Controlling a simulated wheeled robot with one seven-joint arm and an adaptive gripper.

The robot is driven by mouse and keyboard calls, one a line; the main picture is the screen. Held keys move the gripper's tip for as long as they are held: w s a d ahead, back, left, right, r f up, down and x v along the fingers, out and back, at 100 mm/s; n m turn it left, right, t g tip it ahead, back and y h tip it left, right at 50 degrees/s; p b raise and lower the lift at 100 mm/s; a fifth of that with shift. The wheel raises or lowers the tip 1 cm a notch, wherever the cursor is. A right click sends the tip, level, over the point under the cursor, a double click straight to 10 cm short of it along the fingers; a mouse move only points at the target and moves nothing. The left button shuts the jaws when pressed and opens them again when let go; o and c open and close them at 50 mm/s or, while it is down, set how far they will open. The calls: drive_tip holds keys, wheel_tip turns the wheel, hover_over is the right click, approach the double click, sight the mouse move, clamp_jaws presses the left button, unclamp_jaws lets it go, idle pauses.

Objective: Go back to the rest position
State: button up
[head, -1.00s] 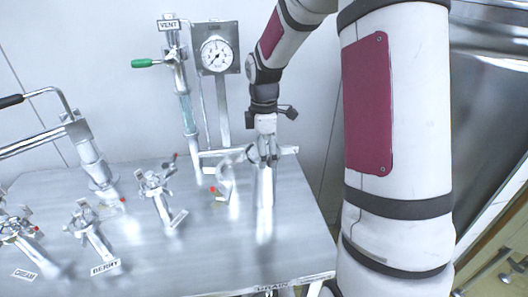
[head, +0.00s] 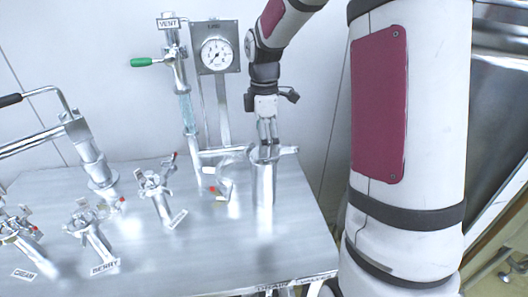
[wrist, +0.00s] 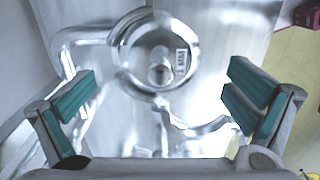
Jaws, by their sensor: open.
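My gripper (head: 267,140) points down above a short upright metal pipe (head: 264,185) at the right rear of the metal table (head: 150,245). In the wrist view its two green-padded fingers (wrist: 160,100) are spread wide with nothing between them. Below them in the wrist view is the round top of the pipe fitting (wrist: 150,45), with a small label on it. In the head view the fingertips are at or just above the pipe's top; the exact gap cannot be told.
A dial gauge (head: 216,55) and a VENT valve with a green handle (head: 145,62) stand at the back, left of my gripper. Several valves, including one labelled BERRY (head: 92,235), line the table's left and middle. A pipe with a black handle (head: 10,100) reaches in at left.

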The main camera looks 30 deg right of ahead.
wheel_tip(320, 180, up, 6)
drive_tip(key=shift+r, duration=0.25)
drive_tip(key=shift+a+r, duration=0.15)
drive_tip(key=shift+r, duration=0.2)
drive_tip(key=s+a+r+m+t, duration=0.2)
drive_tip(key=s+a+m, duration=0.4)
drive_tip(key=s, duration=0.5)
drive_tip(key=s+a+r+m+t, duration=0.3)
drive_tip(key=s+a+m, duration=0.4)
drive_tip(key=s, duration=0.5)
drive_tip(key=shift+a, duration=0.2)
